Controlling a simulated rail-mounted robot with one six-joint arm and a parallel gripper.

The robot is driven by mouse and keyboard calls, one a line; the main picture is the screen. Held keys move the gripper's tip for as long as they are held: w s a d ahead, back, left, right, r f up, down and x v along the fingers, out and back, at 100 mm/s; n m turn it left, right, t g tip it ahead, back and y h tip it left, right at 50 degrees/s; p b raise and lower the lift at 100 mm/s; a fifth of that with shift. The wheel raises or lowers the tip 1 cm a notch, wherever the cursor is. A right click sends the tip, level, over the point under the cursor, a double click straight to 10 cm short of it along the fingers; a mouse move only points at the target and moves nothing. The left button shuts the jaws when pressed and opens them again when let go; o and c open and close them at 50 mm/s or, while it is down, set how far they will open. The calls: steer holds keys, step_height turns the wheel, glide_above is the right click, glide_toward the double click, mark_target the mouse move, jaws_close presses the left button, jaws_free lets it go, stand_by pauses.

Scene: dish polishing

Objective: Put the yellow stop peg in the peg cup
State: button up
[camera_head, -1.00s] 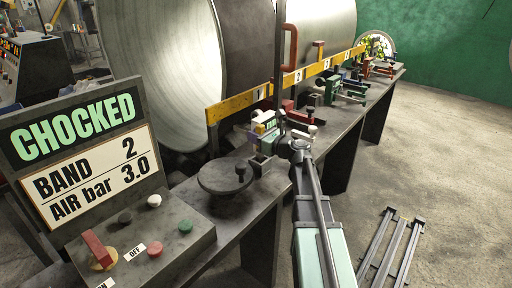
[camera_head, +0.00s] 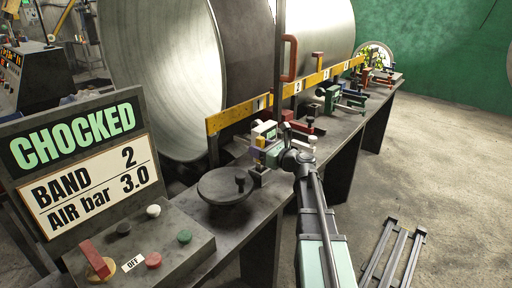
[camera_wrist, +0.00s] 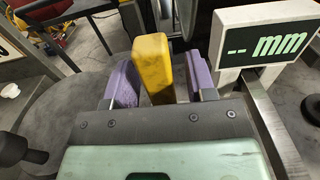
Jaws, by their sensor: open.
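A yellow upright block (camera_wrist: 152,65), which looks like the yellow stop peg, stands between my gripper's two purple finger pads in the wrist view. My gripper (camera_wrist: 163,85) is open around it, with a gap showing on the right side; the left pad is close to the block, and I cannot tell whether they touch. In the head view my gripper (camera_head: 268,146) is at the bench beside a white gauge, and a small yellow patch (camera_head: 260,141) shows there. I cannot make out the peg cup in either view.
The gauge (camera_wrist: 264,45) reading "-- mm" stands close on the right in the wrist view. A dark round plate (camera_head: 222,187) with a black knob lies on the bench before my gripper. A control panel (camera_head: 140,240) is at lower left. A large metal dish (camera_head: 160,75) stands behind.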

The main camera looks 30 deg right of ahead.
steer(key=v, duration=1)
steer(key=shift+s, duration=0.1)
